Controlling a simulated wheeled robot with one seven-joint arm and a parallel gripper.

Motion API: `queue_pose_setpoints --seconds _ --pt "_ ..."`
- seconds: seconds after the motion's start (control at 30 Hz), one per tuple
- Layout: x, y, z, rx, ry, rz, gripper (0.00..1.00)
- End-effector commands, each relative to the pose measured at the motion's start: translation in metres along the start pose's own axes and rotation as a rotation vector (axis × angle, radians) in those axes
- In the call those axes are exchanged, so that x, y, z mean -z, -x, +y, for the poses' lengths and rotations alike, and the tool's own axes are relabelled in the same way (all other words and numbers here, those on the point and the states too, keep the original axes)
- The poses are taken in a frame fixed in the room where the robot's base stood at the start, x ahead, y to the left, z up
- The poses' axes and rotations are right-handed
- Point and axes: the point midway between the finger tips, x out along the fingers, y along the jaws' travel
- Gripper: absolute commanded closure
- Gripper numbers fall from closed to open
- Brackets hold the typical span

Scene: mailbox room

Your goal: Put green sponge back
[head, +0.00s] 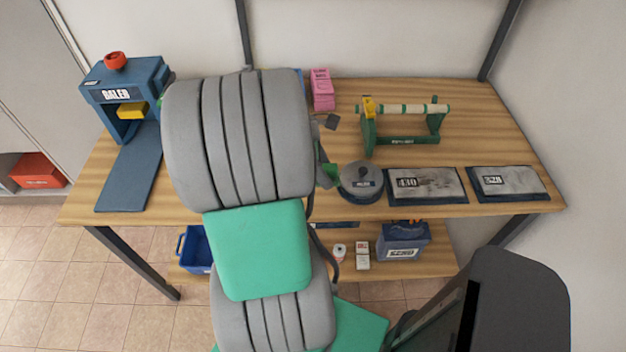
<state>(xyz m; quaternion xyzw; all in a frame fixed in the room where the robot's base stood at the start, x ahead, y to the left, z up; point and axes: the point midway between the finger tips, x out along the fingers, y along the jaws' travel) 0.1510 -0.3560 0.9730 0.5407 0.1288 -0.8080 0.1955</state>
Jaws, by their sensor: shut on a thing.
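My gripper (322,160) is mostly hidden behind my own arm. Only a dark edge of it shows over the table, just left of the round grey container. A small green piece, which looks like the green sponge (331,170), shows at the gripper's tip, and the gripper appears shut on it. Most of the sponge is hidden. The round grey container (361,184) with a knob and a label stands right beside it; I cannot tell if they touch.
The wooden table (480,105) holds a blue baler (123,95) at left, a pink box (321,90), a green roller stand (403,125) and two labelled grey slabs (426,185) (507,183). A lower shelf holds a blue bin (403,241) and small boxes. My arm covers the table's middle.

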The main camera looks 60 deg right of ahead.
Motion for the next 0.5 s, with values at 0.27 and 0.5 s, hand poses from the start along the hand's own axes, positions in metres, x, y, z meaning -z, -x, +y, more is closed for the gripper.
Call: queue_pose_setpoints --seconds 0.27,0.5 --pt "0.039 -0.035 0.029 0.004 0.002 -0.001 0.82" --pt "0.055 -0.065 0.032 0.007 0.001 -0.001 0.82"
